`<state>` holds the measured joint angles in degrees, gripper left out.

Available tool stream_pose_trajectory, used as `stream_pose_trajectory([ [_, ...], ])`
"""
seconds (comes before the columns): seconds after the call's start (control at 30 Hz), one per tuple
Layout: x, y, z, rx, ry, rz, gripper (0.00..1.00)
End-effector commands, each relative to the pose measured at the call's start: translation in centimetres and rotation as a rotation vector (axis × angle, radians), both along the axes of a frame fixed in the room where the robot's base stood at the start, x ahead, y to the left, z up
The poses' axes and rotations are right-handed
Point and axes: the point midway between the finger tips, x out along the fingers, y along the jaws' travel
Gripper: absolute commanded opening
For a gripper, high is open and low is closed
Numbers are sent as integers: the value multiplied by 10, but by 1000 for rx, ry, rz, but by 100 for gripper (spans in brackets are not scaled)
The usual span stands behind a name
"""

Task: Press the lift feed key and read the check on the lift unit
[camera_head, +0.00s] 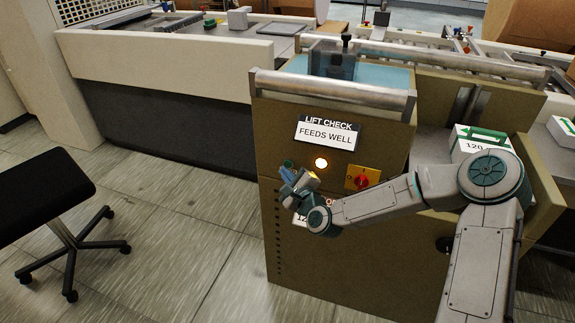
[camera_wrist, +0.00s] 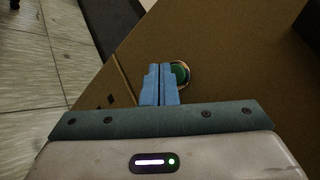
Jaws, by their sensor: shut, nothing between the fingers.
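The lift unit (camera_head: 335,247) is a brown cabinet in the middle of the head view. Its display (camera_head: 327,132) is headed "LIFT CHECK" and reads "FEEDS WELL". A round lamp (camera_head: 320,163) below it glows warm white. A green round key (camera_wrist: 181,74) with a pale metal ring shows in the wrist view, just beyond and right of my fingertips; it is partly hidden by them. My gripper (camera_wrist: 160,68) has its blue fingers together and empty, at the key. In the head view my gripper (camera_head: 287,171) is at the cabinet's front, left of the lamp. Whether it touches the key I cannot tell.
A red rotary switch (camera_head: 361,179) on a yellow plate sits right of the lamp, close above my arm. A black wheeled stool (camera_head: 42,192) stands at left, with open floor between.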

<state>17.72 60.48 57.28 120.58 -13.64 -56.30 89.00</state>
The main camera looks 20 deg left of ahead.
Motion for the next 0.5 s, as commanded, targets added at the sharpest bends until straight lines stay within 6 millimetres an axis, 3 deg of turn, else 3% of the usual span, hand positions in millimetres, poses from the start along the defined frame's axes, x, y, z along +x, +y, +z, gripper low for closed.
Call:
stream_pose_trajectory([
  [0.5,-46,4,-1,0,2,3,0],
])
